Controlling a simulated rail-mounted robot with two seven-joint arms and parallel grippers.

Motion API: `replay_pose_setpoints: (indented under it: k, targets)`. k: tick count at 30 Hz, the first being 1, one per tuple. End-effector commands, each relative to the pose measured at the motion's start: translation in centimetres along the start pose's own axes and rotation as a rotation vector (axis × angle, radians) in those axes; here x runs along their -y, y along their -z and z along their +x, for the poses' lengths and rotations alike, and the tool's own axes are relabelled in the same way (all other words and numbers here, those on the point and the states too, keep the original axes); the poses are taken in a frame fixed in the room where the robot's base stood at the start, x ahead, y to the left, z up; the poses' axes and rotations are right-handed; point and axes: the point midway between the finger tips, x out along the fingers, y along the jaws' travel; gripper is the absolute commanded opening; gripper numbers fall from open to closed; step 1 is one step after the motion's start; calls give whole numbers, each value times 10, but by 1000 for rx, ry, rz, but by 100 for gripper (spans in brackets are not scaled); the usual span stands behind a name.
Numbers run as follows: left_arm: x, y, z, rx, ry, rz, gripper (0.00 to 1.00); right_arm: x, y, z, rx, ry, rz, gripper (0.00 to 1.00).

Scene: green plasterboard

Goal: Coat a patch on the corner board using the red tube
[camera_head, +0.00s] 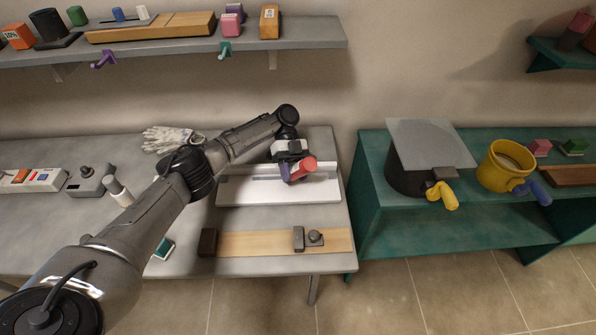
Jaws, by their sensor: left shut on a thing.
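My left gripper (288,162) is shut on the red tube (303,168), a red and purple cylinder that it holds tilted over the grey table. Beneath and behind it is a long white angled board (240,191), which looks like the corner board. I cannot tell whether the tube touches the board. No distinct coated patch can be made out on it. My right gripper is not in view.
A wooden plank with dark blocks (265,242) lies along the table's front edge. White gloves (172,139) lie at the back. A green bench (480,226) on the right bears a dark pot (405,175) and a yellow bucket (497,174). A grey shelf (300,34) runs above.

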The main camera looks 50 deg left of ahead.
Motion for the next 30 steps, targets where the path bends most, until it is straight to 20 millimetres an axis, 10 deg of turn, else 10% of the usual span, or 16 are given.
replay_pose_setpoints:
  k: [30]
  targets:
    - [-36, -17, -6, 1, -1, -3, 12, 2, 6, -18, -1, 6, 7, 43]
